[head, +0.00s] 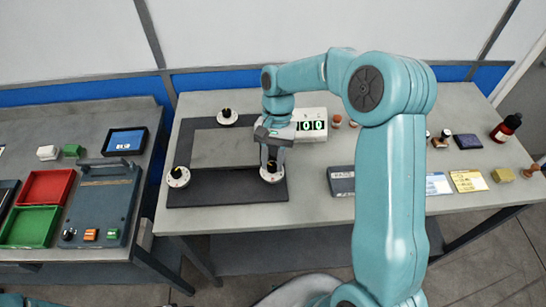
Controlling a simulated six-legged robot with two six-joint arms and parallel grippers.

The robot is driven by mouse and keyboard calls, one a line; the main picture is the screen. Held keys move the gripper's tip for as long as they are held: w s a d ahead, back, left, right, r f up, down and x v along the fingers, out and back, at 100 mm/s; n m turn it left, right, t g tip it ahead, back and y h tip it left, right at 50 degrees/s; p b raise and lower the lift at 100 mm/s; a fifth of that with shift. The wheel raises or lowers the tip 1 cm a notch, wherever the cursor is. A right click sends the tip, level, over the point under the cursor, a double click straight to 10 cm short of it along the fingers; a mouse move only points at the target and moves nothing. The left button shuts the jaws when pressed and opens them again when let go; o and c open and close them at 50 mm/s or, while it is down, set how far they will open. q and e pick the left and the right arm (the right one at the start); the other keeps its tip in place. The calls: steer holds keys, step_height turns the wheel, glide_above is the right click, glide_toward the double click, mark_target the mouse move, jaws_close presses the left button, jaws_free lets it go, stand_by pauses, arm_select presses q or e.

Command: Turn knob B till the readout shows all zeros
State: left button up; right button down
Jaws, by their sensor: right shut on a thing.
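My right gripper (271,167) points down and is shut on the black grip of a white round knob (271,177) at the front right of a dark frame-shaped mat. Two similar knobs stand apart from it, one at the back (227,118) and one at the front left (178,177). The knobs' letters are too small to read, so I cannot tell which is B. The white readout box (313,113) behind the gripper shows green digits that look like 100; the left one is hard to read beside my wrist. My left gripper is out of view.
A grey bench (350,222) carries the mat (225,196). A left bench holds red (47,187) and green (32,227) trays and a grey case (102,208).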

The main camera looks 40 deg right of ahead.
stand_by(0.5)
steer(key=c, duration=0.8)
jaws_free()
steer(key=shift+d+f, duration=0.1)
steer(key=shift+c, duration=0.2)
steer(key=shift+w, duration=0.1)
steer(key=v, duration=1.6)
steer(key=shift+p, duration=0.3)
